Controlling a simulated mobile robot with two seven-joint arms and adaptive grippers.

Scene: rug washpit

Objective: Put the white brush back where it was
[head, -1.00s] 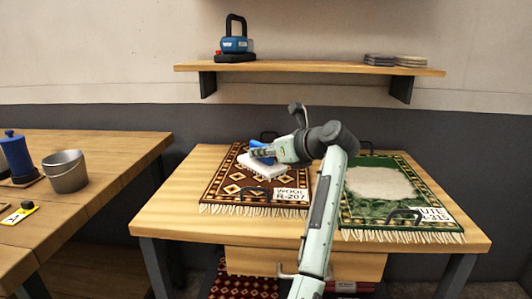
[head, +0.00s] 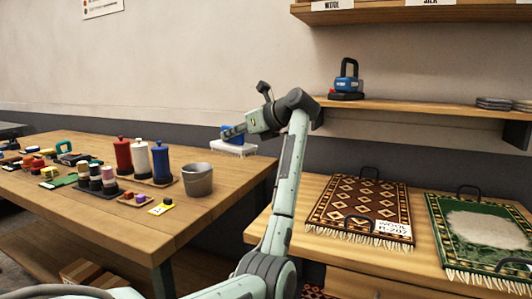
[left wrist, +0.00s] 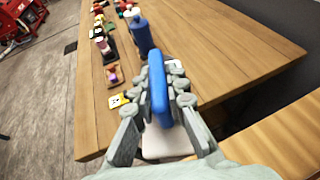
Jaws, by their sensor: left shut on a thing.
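The white brush (head: 236,150) has a white base and a blue handle. My left gripper (head: 232,133) is shut on the handle and holds the brush in the air, by the right far end of the left table (head: 120,221). In the left wrist view the blue handle (left wrist: 158,88) stands between the fingers, with the white base (left wrist: 166,146) below, partly hidden by them. The brown patterned rug (head: 342,209) on the right table has no brush on it. My right gripper is not in view.
A grey bucket (head: 197,180), a blue bottle (head: 161,163), a yellow tag (head: 161,208) and several small items stand on the left table. Its right far end looks clear. A gap separates it from the right table (head: 330,270). A green rug (head: 451,260) lies at right.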

